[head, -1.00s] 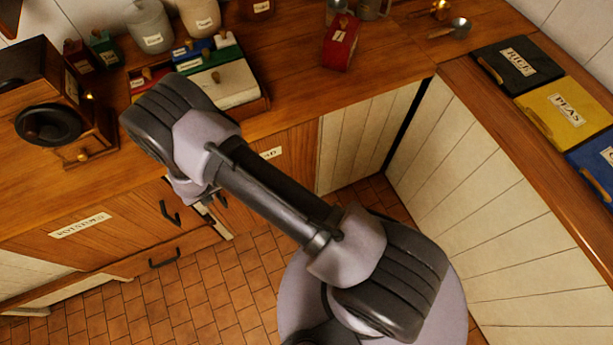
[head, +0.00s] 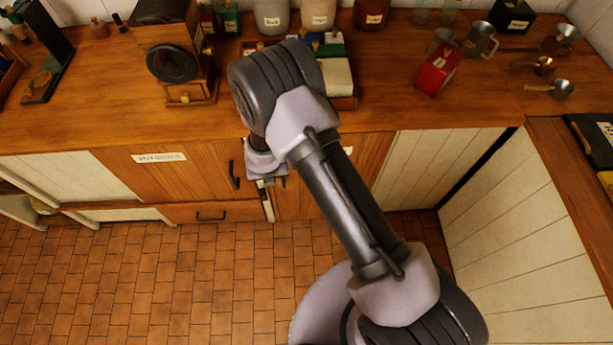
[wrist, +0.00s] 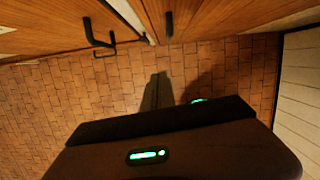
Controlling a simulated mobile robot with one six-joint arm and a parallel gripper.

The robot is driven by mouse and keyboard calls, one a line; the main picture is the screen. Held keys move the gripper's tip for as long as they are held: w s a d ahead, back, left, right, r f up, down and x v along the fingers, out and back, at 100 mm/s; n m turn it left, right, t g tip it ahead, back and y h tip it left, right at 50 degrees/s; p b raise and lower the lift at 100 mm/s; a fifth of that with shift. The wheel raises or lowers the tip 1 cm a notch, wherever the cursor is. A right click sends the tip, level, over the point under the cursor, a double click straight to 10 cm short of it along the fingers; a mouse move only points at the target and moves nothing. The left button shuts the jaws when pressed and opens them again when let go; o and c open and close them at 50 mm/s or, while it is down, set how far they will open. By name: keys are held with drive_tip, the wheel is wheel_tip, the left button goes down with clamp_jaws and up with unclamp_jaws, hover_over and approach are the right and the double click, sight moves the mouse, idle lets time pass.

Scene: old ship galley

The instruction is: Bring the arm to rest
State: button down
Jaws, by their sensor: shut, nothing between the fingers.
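My arm (head: 345,195) reaches from the lower right over the floor toward the counter, its bent joint raised in front of the counter's edge. My gripper (wrist: 157,90) shows in the wrist view as dark fingers, shut and empty, over the tiled floor. In the head view the gripper hangs below the arm's far end, mostly hidden, in front of the wooden cabinet doors. The wrist view shows two dark door handles, a left one (wrist: 98,36) and a right one (wrist: 169,24), beyond the fingertips. The fingers appear apart from both.
The wooden counter (head: 90,115) holds a coffee grinder (head: 172,62), jars, a red tin (head: 437,68) and metal cups. A drawer (head: 205,213) sits under the labelled left door (head: 160,160). Pale panelled cabinets (head: 520,220) stand at right. The tiled floor (head: 150,285) is clear at left.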

drive_tip(key=w+r+n+t+y+b, duration=0.15)
drive_tip(key=w+r+n, duration=0.3)
drive_tip(key=r, duration=0.85)
wheel_tip(320, 180, up, 16)
drive_tip(key=s+d+n+t+y+b, duration=0.1)
drive_tip(key=d+n+y+b, duration=0.2)
drive_tip(key=n, duration=0.6)
drive_tip(key=s+d+r+n+b, duration=0.2)
drive_tip(key=s+d+r+n, duration=0.1)
drive_tip(key=s+n, duration=0.2)
drive_tip(key=s+d+r+n+b, duration=0.1)
drive_tip(key=s+d+r+n, duration=0.25)
drive_tip(key=s, duration=0.25)
drive_tip(key=s+d+f+n+h+b, duration=0.1)
drive_tip(key=s+d+n+h+b, duration=0.1)
drive_tip(key=s+d+n, duration=0.6)
drive_tip(key=s, duration=0.5)
drive_tip(key=shift+d+f+n+h+b, duration=0.3)
drive_tip(key=shift+d+h+b, duration=0.05)
drive_tip(key=shift+d, duration=0.05)
drive_tip(key=shift+w, duration=0.1)
